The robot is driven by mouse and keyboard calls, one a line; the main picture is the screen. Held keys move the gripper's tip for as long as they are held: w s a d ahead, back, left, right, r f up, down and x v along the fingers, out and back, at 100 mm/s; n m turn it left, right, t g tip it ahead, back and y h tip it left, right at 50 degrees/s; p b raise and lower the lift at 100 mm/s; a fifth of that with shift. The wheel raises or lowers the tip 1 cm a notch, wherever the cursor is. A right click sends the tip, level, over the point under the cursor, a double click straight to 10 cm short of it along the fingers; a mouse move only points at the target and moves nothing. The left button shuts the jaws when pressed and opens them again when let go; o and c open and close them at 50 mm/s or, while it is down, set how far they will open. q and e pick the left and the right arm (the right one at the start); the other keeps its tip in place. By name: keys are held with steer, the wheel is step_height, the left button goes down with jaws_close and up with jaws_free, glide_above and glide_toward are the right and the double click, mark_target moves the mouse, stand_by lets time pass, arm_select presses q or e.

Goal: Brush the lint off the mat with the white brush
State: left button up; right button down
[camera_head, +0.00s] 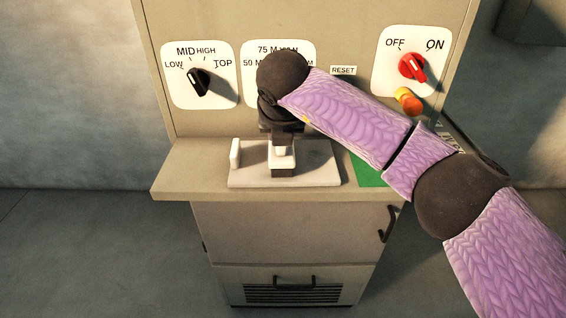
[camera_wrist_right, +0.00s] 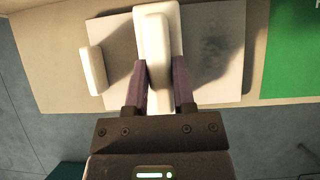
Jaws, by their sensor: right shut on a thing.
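The pale mat (camera_head: 315,178) lies on the cabinet's ledge, and it also shows in the right wrist view (camera_wrist_right: 215,85). My right gripper (camera_head: 283,140) is above the mat, pointing down. In the right wrist view its fingers (camera_wrist_right: 159,85) are shut on the white brush (camera_wrist_right: 155,38), gripping its narrow raised handle above a wider base. The brush is over the middle of the mat; I cannot tell whether it touches. A dull grey patch (camera_wrist_right: 214,55) lies on the mat right of the brush; I cannot tell whether it is lint or shadow. My left gripper is out of view.
A small white block (camera_head: 235,153) stands at the mat's left edge. A green patch (camera_head: 368,173) lies to its right. Behind rises a panel with a black knob (camera_head: 199,82), a red knob (camera_head: 411,66) and an orange button (camera_head: 409,101). The ledge's left end is clear.

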steer(key=shift+d+f, duration=0.15)
steer(key=shift+d, duration=0.95)
steer(key=shift+w+d+r, duration=0.1)
steer(key=shift+d, duration=1.4)
steer(key=shift+d+r, duration=0.1)
steer(key=shift+d, duration=1.35)
steer(key=shift+r, duration=0.1)
step_height(320, 180, up, 5)
steer(key=p, duration=0.3)
steer(key=shift+a, duration=0.1)
